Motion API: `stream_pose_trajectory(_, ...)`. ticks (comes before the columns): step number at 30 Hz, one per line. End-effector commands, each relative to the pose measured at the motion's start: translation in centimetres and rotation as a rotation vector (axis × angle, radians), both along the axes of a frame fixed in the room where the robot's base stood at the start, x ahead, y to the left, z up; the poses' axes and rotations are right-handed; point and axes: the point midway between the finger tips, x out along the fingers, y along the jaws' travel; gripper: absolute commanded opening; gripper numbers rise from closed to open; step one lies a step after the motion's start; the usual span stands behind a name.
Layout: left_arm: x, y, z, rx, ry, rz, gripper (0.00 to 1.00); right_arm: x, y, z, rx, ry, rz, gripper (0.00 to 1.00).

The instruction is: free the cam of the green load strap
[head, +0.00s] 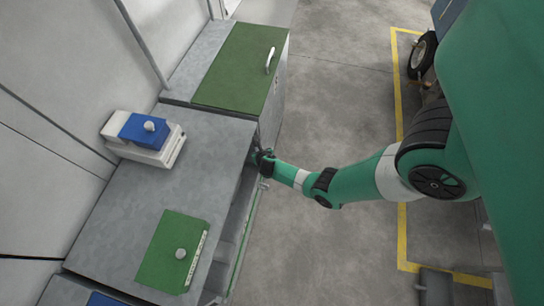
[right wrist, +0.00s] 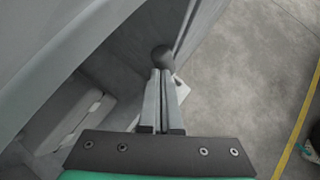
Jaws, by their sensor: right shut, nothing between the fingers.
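My right gripper (head: 263,158) reaches in from the right to the front edge of the grey bench, beside the green-topped cabinet. In the right wrist view its two fingers (right wrist: 160,74) are shut together with nothing between them. A dark round knob (right wrist: 163,57) shows just beyond the fingertips; I cannot tell whether they touch it. I cannot make out a green load strap or its cam for certain in either view. My left gripper is not in view.
The grey bench (head: 135,195) carries a green panel with a knob (head: 165,250) and a white box (head: 150,153) with a blue top. A green-lidded cabinet (head: 240,68) with a handle stands at the back. Open concrete floor (head: 320,110) lies right of the bench.

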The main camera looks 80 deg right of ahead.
Motion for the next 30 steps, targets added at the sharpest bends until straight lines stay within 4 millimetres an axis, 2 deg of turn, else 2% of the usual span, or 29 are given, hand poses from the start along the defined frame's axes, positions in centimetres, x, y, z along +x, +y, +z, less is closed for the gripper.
stream_pose_trajectory(11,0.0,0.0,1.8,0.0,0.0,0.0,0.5,0.0,0.0,1.6,0.001,0.0,-0.001,0.0)
stream_pose_trajectory(23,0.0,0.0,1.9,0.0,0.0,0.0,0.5,-0.1,0.1,1.6,0.001,0.0,0.001,0.0)
stream_pose_trajectory(30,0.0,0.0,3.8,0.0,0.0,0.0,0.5,-0.8,2.2,2.8,0.002,0.003,0.004,0.0)
